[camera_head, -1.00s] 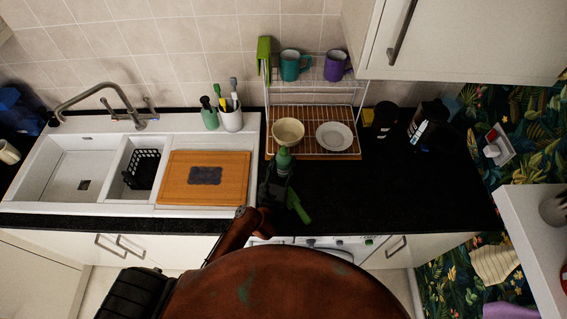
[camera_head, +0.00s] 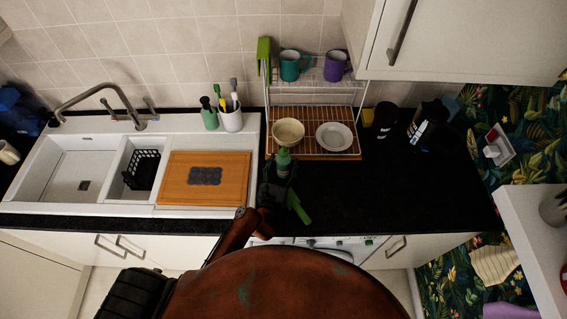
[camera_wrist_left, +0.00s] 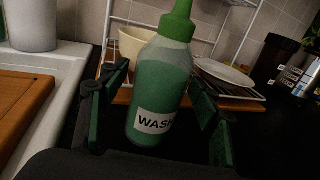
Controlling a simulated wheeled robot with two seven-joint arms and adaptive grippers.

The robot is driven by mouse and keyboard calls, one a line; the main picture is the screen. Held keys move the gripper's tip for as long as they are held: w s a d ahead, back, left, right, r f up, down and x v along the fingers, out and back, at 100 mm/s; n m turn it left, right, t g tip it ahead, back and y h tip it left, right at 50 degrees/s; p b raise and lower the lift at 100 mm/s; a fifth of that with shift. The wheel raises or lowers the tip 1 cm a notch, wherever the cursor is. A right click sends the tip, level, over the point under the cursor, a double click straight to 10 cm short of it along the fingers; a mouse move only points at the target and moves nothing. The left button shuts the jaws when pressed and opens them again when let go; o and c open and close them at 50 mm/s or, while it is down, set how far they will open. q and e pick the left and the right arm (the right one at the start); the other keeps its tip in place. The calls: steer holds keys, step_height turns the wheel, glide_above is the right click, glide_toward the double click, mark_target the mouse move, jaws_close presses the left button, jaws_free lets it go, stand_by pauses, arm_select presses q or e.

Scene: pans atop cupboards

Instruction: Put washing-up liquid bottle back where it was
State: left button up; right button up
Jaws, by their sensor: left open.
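The washing-up liquid bottle (camera_head: 284,162) is green with a green cap and stands on the black worktop just in front of the drying rack. In the left wrist view the bottle (camera_wrist_left: 160,88) shows a white label reading "WASH". My left gripper (camera_head: 281,190) is open, with one finger on each side of the bottle. In the left wrist view dark gaps show between the fingers and the bottle. The bottle's base is partly hidden by the gripper. My right gripper is not in view.
A wire drying rack (camera_head: 315,106) holds a cream bowl (camera_head: 288,131), a white plate (camera_head: 334,136) and two mugs. Left are the sink (camera_head: 75,172), a wooden board (camera_head: 178,190), another green bottle (camera_head: 209,117) and a white utensil cup (camera_head: 231,121). Worktop (camera_head: 400,192) to the right is clear.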

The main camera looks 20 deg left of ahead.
arm_select(q)
steer(key=s+b, duration=0.1)
steer(key=s, duration=0.9)
steer(key=shift+s, duration=0.35)
steer(key=shift+s+d, duration=0.1)
steer(key=shift+s, duration=0.6)
